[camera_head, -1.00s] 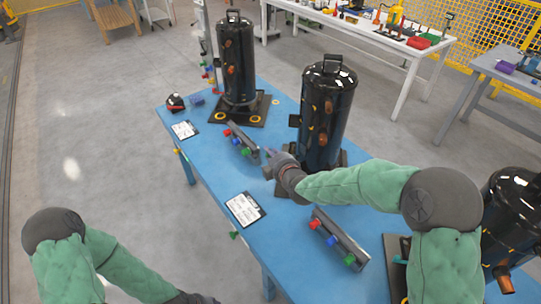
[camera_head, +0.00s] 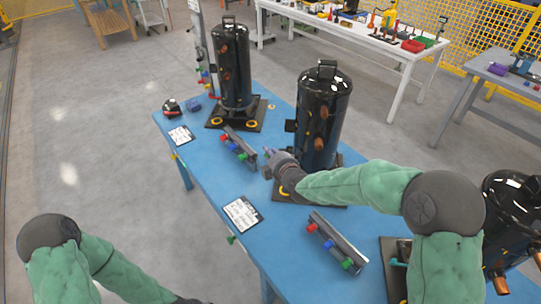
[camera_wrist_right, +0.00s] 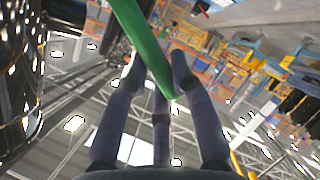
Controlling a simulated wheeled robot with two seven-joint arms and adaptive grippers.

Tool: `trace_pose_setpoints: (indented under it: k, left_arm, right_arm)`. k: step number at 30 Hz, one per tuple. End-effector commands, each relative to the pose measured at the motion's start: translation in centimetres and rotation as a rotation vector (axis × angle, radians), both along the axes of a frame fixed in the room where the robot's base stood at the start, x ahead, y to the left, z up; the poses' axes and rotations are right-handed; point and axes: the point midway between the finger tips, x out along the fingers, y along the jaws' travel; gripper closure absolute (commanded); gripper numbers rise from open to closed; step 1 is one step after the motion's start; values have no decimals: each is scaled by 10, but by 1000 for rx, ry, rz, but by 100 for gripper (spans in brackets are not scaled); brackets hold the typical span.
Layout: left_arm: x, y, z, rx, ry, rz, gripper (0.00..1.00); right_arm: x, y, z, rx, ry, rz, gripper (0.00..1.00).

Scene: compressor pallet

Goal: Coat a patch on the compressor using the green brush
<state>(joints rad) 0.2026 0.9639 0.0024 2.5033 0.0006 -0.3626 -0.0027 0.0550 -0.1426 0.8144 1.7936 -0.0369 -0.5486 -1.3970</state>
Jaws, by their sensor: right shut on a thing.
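The middle black compressor (camera_head: 322,100) stands upright on the blue table, with copper fittings on its side. My right gripper (camera_head: 270,161) is low at its left side, and I cannot tell whether it touches anything there. In the right wrist view the dark fingers (camera_wrist_right: 160,90) are shut on a long green handle (camera_wrist_right: 141,38), which I take for the green brush. The brush's tip is hidden. A dark shiny body, likely the compressor (camera_wrist_right: 18,75), fills the left edge of that view. My left arm enters at the lower left, its gripper out of frame.
Racks with red, blue and green pieces lie on the table, one near my gripper (camera_head: 240,146) and one in front (camera_head: 339,241). Another compressor (camera_head: 232,70) stands at the back and one (camera_head: 510,220) at the right. A white card (camera_head: 241,213) lies near the front edge.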

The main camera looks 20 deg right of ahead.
Motion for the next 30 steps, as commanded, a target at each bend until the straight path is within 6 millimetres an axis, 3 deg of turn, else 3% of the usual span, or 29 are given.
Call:
trace_pose_setpoints:
  k: [22,30]
  left_arm:
    - [0,0,33,0,0,0,60]
    - [0,0,32,0,0,0,60]
  right_arm:
    - [0,-1,46,1,0,0,98]
    - [0,0,45,0,0,-1,98]
